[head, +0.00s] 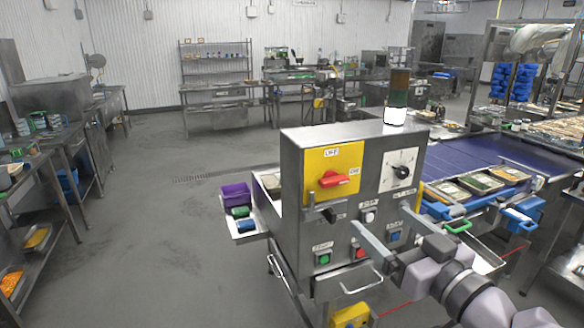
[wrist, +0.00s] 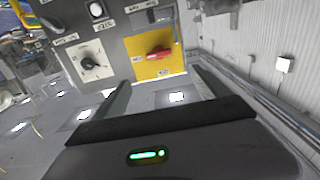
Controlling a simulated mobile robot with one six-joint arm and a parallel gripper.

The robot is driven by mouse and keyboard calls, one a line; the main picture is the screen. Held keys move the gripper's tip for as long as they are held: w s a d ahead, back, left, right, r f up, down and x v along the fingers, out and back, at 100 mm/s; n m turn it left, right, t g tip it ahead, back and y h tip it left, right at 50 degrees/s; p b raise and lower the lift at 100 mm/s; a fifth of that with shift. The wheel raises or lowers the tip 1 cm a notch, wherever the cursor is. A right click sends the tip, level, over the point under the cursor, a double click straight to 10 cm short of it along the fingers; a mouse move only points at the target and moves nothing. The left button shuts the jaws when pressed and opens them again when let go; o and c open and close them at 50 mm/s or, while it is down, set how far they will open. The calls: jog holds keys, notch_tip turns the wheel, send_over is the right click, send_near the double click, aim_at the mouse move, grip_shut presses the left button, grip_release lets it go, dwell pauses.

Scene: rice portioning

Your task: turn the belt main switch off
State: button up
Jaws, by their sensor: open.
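The belt main switch is a red rotary handle (head: 333,180) on a yellow plate (head: 318,160), on the front of a grey metal control box (head: 291,165). The handle lies roughly level, with small labels above it and to its right that I cannot read surely. In the wrist view the red handle (wrist: 158,53) and yellow plate (wrist: 150,71) appear upside down, beyond and roughly between my fingers. My gripper (head: 382,216) is open and empty, in front of the box, lower and to the right of the handle. It also shows in the wrist view (wrist: 161,78), apart from the handle.
A black dial on a white plate (head: 401,170) sits right of the switch. Below are a black lever (head: 326,214), a green button (head: 324,260) and a red button (head: 360,253). The blue belt (head: 480,152) with food trays lies right. Floor left is clear.

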aim_at(337, 183)
jog(key=p+x, duration=0.1)
jog(key=x, duration=0.6)
jog(key=p+x, duration=0.1)
jog(key=x, duration=0.7)
jog(key=shift+w+f, duration=0.2)
jog(key=shift+w, duration=0.15)
jog(key=shift+w+a+r, duration=0.1)
jog(key=shift+w+a, duration=0.1)
jog(key=shift+w, duration=0.35)
jog(key=c, duration=1.4)
